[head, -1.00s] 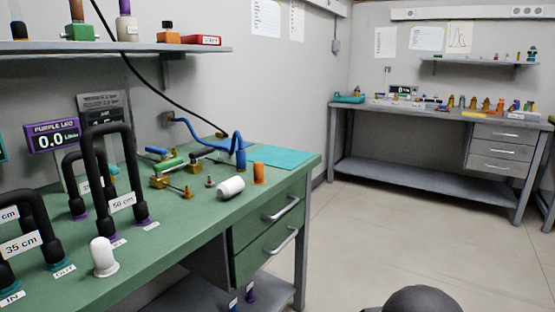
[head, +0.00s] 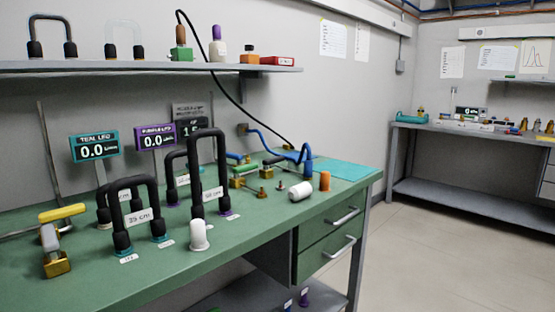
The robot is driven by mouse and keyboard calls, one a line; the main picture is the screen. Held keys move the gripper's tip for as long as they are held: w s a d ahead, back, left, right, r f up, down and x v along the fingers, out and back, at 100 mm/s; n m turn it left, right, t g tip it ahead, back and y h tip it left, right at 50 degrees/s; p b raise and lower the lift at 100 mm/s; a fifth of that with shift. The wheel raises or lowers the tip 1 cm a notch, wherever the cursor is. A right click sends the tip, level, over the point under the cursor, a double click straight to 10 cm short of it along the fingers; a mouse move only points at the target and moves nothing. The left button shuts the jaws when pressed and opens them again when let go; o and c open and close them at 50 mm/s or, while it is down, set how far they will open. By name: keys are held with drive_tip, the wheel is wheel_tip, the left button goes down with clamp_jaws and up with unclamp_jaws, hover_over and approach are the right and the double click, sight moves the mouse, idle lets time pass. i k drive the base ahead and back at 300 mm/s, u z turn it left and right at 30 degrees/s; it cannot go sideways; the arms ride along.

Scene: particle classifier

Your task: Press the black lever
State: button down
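A small black lever (head: 273,161) sits on a brass valve (head: 267,173) towards the back right of the green workbench (head: 240,236). It is small in the head view, so its exact tilt is hard to tell. A green-handled valve (head: 243,169) stands just left of it, with a blue handle (head: 235,156) behind. My gripper is not in view.
Tall black hose loops (head: 194,140) and a white peg (head: 198,235) stand left of the valves. A white cylinder (head: 300,191) and an orange one (head: 325,181) lie to the right. A yellow-handled valve (head: 62,213) is at far left. The floor (head: 440,250) at right is clear.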

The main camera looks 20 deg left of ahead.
sight(266, 163)
drive_tip(key=u, duration=0.5)
drive_tip(key=i, duration=0.55)
drive_tip(key=u, duration=0.35)
